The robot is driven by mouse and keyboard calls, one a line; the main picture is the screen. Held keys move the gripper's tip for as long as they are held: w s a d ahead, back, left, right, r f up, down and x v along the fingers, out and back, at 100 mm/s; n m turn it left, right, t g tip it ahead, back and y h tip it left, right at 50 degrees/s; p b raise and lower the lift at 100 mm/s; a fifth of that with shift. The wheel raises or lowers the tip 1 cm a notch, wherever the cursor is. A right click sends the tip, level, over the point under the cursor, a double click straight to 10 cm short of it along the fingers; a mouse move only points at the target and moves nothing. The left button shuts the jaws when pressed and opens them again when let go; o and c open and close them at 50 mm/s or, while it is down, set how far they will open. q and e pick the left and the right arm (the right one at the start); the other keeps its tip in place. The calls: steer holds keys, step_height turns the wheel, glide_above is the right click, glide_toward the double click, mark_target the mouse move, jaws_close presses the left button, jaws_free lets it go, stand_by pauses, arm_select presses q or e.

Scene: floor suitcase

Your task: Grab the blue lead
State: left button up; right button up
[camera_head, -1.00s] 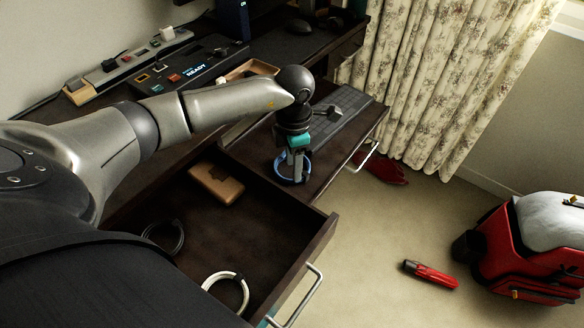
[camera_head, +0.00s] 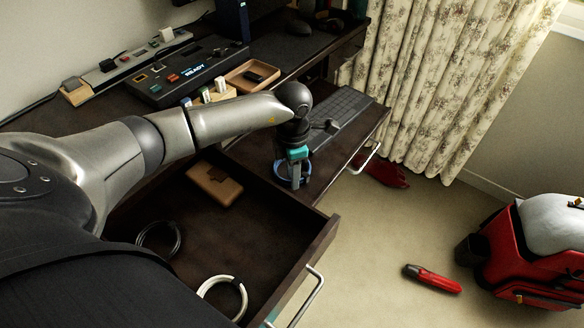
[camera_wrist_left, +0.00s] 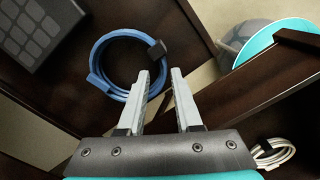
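The blue lead (camera_head: 280,174) is a coil lying on the pull-out keyboard tray, partly hidden behind my left gripper in the head view. In the left wrist view the blue lead (camera_wrist_left: 99,76) shows as a ring with a black clip (camera_wrist_left: 156,49) at its upper right. My left gripper (camera_head: 297,180) points down at the coil's right side. My right gripper is not in view.
A keyboard (camera_head: 338,118) lies on the tray beyond the lead. The open drawer (camera_head: 262,235) below holds a brown case (camera_head: 215,184), a black coil (camera_head: 158,240) and a white coil (camera_head: 222,296). A red suitcase (camera_head: 508,248) and red tool (camera_head: 432,279) are on the floor.

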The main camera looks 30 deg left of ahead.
arm_select(q)
jaws_close()
steer(key=shift+r, duration=0.15)
stand_by(0.4)
